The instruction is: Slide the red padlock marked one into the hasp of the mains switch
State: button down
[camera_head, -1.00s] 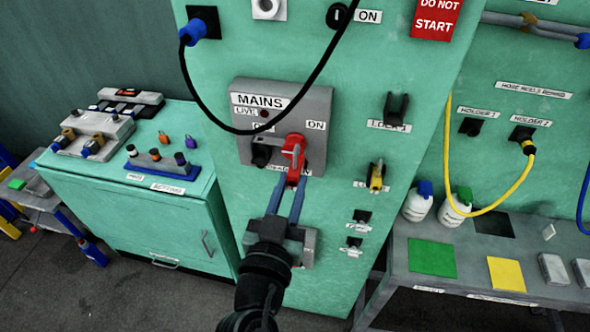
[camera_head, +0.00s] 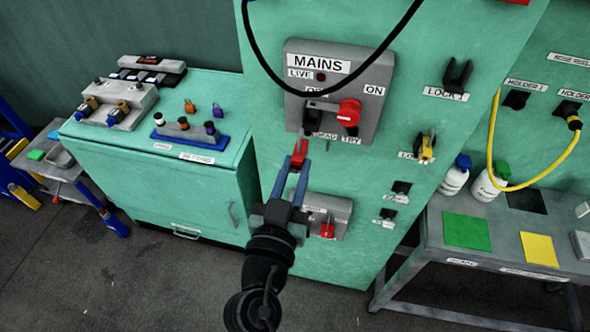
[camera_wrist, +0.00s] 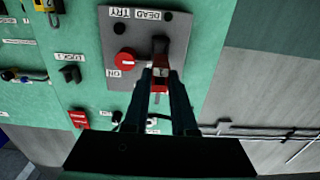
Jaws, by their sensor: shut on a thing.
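The red padlock (camera_head: 299,152) is between the fingertips of my gripper (camera_head: 295,167), which is shut on it. In the wrist view the padlock (camera_wrist: 160,74) shows red with a pale face; its number is not readable. The grey mains switch panel (camera_head: 360,66) has a red round knob (camera_head: 349,112) at its right. The black hasp (camera_head: 313,118) is left of the knob, just above and right of the padlock in the head view. In the wrist view the hasp (camera_wrist: 160,46) lies directly beyond the padlock; I cannot tell whether they touch.
A grey box (camera_head: 336,208) with a red part is below the panel, close to my gripper. A black cable (camera_head: 391,38) hangs over the panel's top. Black lock holders (camera_head: 457,76) are to the right. A green cabinet (camera_head: 150,195) stands at left.

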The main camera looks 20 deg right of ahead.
aim_at(303, 147)
jog(key=shift+w+d, duration=0.2)
jog(key=shift+w, duration=0.1)
jog(key=shift+x, duration=2.55)
jog(key=shift+b, duration=1.1)
jog(key=shift+b+x, duration=0.6)
jog(key=shift+x, duration=1.25)
jog(key=c, duration=0.6)
grip_release()
jog(key=shift+c, duration=0.2)
jog(key=shift+s+f, duration=0.1)
